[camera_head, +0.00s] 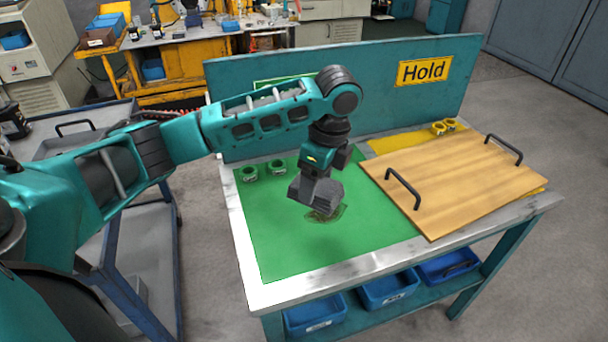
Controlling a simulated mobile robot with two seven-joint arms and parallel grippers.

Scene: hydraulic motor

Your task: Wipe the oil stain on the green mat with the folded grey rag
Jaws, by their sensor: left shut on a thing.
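The green mat (282,248) covers the left part of the workbench. The oil stain (328,215) is a brownish, shiny patch near the middle of the mat. My left gripper (320,175) points down over the mat and is shut on the folded grey rag (316,196). The rag is a dark grey, blocky bundle over the upper edge of the stain and hides part of it. I cannot tell whether the rag touches the mat. The gripper's fingers are mostly hidden by the rag and wrist. My right gripper is not in view.
A wooden board (455,190) with two black handles lies on the bench's right side, partly over a yellow area. A teal panel (375,115) with a "Hold" sign stands behind.

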